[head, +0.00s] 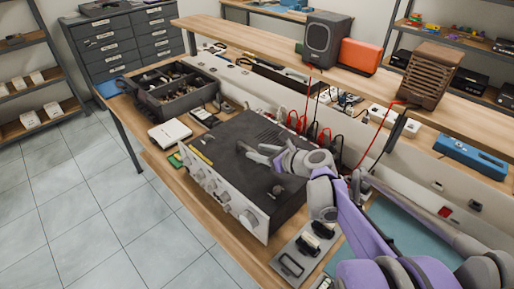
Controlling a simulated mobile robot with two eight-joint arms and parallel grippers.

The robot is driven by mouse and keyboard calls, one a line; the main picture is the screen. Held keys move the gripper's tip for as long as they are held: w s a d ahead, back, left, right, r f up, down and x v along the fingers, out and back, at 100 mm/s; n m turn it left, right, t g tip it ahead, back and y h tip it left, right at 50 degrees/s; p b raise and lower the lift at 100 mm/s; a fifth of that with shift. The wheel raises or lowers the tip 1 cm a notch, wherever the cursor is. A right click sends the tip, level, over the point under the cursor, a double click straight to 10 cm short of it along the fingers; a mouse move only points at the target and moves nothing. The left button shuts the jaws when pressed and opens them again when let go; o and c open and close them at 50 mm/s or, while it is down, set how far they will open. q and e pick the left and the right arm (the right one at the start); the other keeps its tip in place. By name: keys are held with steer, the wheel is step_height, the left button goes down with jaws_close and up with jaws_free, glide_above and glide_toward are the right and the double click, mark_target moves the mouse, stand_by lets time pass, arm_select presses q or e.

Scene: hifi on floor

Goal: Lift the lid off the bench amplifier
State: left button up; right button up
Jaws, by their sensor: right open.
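The bench amplifier (222,188) sits on the wooden workbench, with a silver front panel of several knobs facing the lower left. Its dark lid (228,146) lies flat on top and looks in place. My right gripper (258,154) is above the right half of the lid, coming in from the lower right. It is open and I see nothing between its fingers. I cannot tell whether the fingers touch the lid. The gripper and wrist hide part of the lid and its right edge. My left gripper is not in view.
Behind the amplifier stand cables (312,130) and a raised shelf (250,42) with a speaker (324,40) and an orange box (360,57). A parts tray (176,92) and white box (169,133) lie left. A metal plate (292,264) lies front right. Floor at left is clear.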

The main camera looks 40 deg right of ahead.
mark_target(245, 147)
steer(key=x, duration=0.9)
steer(key=shift+w+d+f, duration=0.1)
steer(key=shift+d, duration=0.05)
jaws_close()
